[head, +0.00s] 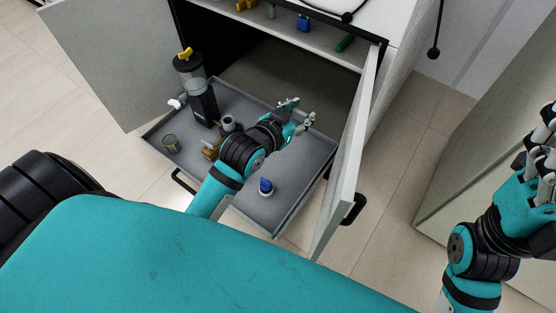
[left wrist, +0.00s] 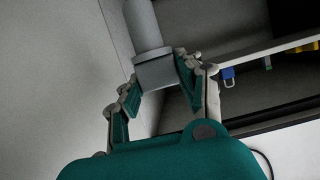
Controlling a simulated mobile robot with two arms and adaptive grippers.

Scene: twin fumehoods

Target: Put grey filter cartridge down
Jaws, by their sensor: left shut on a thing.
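My left gripper (head: 300,115) reaches over the far right part of a pulled-out grey tray (head: 305,175) in the open cabinet. In the left wrist view, its fingers (left wrist: 158,85) are shut on the grey filter cartridge (left wrist: 147,30), a smooth grey cylinder with a wider grey collar between the fingers. The cartridge's far end runs out of the top of that view. In the head view I cannot make out the cartridge, nor whether it touches the tray. My right gripper (head: 540,150) is at the right edge, away from the tray; its finger opening is unclear.
The tray's right part has bare room.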

